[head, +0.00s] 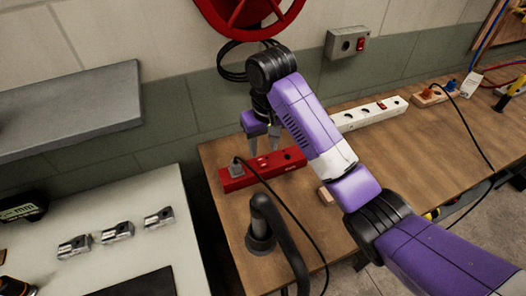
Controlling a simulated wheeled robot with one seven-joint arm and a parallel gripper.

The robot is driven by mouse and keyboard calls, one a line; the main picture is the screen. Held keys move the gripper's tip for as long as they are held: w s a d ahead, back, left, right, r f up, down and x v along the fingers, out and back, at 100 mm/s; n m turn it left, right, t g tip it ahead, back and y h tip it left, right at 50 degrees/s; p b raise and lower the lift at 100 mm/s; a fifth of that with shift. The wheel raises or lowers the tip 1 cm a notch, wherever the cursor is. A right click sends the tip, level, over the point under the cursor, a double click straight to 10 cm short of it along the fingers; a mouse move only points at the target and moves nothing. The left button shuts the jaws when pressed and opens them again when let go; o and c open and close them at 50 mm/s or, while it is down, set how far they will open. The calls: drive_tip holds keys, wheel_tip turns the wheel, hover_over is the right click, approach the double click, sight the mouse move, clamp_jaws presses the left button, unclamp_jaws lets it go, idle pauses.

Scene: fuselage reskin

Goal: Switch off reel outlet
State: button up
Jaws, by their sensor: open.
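A red reel (247,14) hangs on the wall at the top, cut off by the picture edge. A grey wall outlet box (341,45) with a red switch (360,44) is mounted to its right. I cannot tell which outlet is the reel outlet. A red power strip (236,183) lies on the wooden bench, with a grey plug (237,170) in its left end and a red switch (262,162) beside the plug. My gripper (264,147) is open, pointing down over the red strip near this switch. I cannot tell whether its fingertips touch the strip.
A white power strip (358,117) lies behind my arm on the wooden bench (460,125). A black post (258,240) and a black cable (290,211) are in front of the red strip. A white table (150,185) with metal parts is at left, below a grey shelf (70,110).

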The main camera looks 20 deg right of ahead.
wheel_tip(320, 180, up, 2)
drive_tip(key=shift+s+r+p, duration=0.15)
drive_tip(key=shift+p, duration=0.55)
drive_tip(key=shift+s, duration=0.1)
